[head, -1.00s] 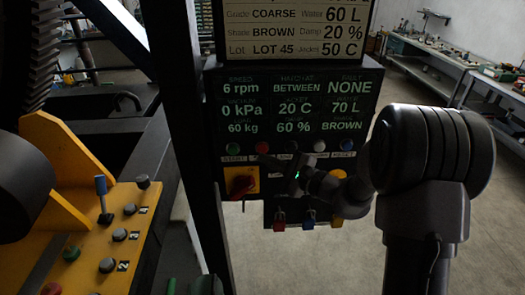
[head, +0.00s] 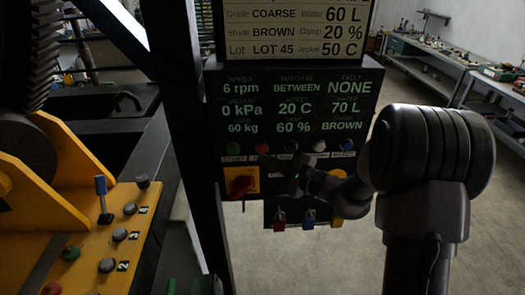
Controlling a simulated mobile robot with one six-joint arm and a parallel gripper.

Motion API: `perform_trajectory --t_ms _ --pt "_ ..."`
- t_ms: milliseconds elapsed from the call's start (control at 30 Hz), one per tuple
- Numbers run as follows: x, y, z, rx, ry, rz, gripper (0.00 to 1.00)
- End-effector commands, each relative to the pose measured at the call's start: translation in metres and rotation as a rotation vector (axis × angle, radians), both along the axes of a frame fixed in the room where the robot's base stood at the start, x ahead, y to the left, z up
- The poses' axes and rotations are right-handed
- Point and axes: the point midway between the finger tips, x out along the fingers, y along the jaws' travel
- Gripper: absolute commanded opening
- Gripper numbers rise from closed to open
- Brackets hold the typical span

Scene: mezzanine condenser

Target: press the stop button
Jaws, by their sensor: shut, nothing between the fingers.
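A black control panel (head: 298,110) stands ahead with a row of small buttons under its readouts. The row has a green button (head: 233,149), a red button (head: 262,147), a dark button (head: 291,147), a white button (head: 319,146) and a blue button (head: 347,145). The label under the green one seems to read START; the red one's label is too small or covered to read. My gripper (head: 289,173) is shut and empty, just below the red and dark buttons. It looks apart from them, but the depth gap is hard to judge.
A red rotary switch on a yellow plate (head: 241,183) sits left of my gripper. Red (head: 279,224) and blue (head: 309,222) padlocks hang below. A dark post (head: 187,130) stands left of the panel. A yellow console (head: 100,240) with a blue-topped lever is at the lower left.

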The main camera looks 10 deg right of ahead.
Motion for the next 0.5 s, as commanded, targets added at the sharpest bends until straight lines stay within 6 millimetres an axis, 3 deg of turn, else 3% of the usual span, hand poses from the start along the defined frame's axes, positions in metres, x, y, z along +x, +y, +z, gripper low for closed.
perform_trajectory --t_ms 500 --pt "0.0087 -0.0002 -0.0004 0.000 0.000 0.000 0.00"
